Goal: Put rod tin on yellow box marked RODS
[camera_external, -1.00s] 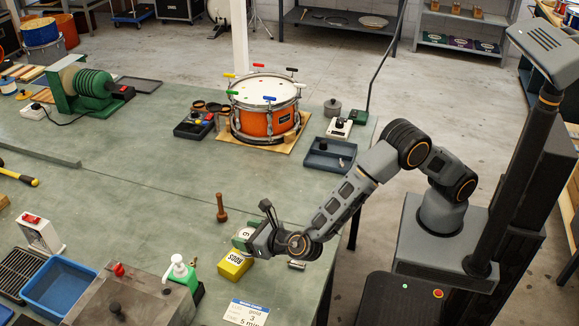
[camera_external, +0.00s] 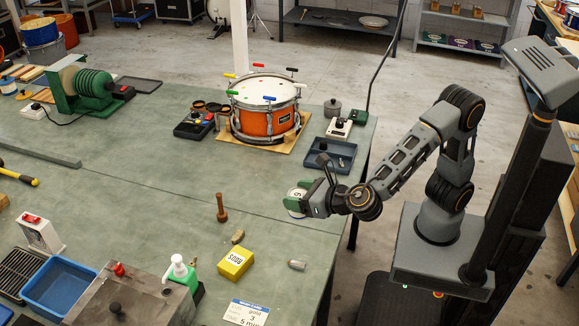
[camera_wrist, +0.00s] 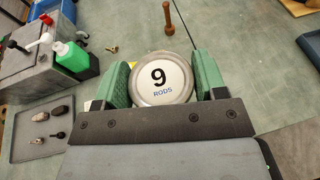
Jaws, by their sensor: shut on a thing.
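A brown wooden peg (camera_external: 221,208) stands left of my gripper. A small grey piece (camera_external: 297,265) lies right of the box, and a green-white pump bottle (camera_external: 180,272) stands to its left. A dark blue tray (camera_external: 328,153) and a drum (camera_external: 265,110) are farther back.

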